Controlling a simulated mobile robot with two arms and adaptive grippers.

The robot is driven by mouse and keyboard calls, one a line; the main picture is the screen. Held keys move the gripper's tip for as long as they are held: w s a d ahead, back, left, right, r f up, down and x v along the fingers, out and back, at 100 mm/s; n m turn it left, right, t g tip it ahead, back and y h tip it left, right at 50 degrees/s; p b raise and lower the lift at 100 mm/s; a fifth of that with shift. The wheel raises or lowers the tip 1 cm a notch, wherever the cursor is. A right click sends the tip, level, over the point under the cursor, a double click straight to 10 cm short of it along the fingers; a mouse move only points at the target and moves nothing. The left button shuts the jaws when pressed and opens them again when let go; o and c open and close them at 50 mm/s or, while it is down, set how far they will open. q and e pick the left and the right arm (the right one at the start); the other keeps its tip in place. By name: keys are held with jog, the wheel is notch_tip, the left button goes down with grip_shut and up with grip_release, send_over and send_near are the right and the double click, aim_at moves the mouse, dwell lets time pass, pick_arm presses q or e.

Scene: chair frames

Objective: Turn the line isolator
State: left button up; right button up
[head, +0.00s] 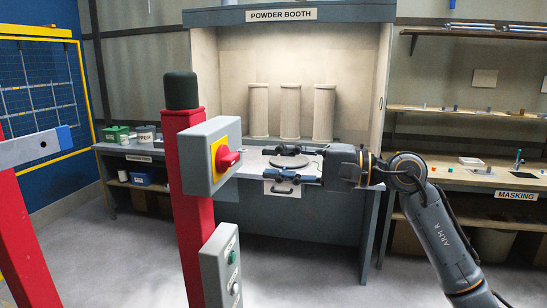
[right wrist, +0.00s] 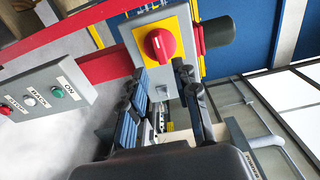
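The line isolator is a grey box (head: 200,158) with a yellow plate and a red rotary knob (head: 228,158), mounted on a red post (head: 190,225). In the head view the knob's handle looks about level. My right gripper (head: 268,164) is to the right of the knob, fingers pointing left at it, open and empty. In the right wrist view the knob (right wrist: 158,46) is beyond and between the open fingertips (right wrist: 160,72), with a gap left before contact. My left gripper is not in view.
A control box (head: 222,265) with push buttons is on the same post below the isolator. A red post with a grey, blue-ended bar (head: 35,147) stands at the left. The powder booth (head: 292,15) with three pale cylinders is behind. Grey floor is clear between.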

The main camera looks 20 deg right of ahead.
aim_at(236, 160)
jog(key=p+x, duration=0.2)
jog(key=x, duration=0.1)
jog(key=p+x, duration=0.1)
jog(key=p, duration=0.1)
jog(key=shift+s+a+r, duration=0.1)
jog(key=shift+a+r, duration=0.2)
jog(key=shift+r, duration=0.05)
jog(key=shift+w+a+f+b, duration=0.2)
jog(key=shift+w+a+b, duration=0.2)
jog(key=shift+a, duration=0.1)
jog(key=shift+w+a+f+b, duration=0.15)
jog(key=shift+w+a+b, duration=0.15)
jog(key=shift+w+a, duration=0.15)
jog(key=shift+a, duration=0.15)
jog(key=shift+w, duration=0.1)
jog(key=c, duration=0.4)
grip_shut()
jog(key=shift+m, duration=0.8)
jog(key=m, duration=1)
jog(key=shift+m, duration=0.4)
jog(key=m, duration=0.5)
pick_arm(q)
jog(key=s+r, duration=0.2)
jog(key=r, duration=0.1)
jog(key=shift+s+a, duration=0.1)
pick_arm(e)
jog(key=o, duration=0.6)
grip_release()
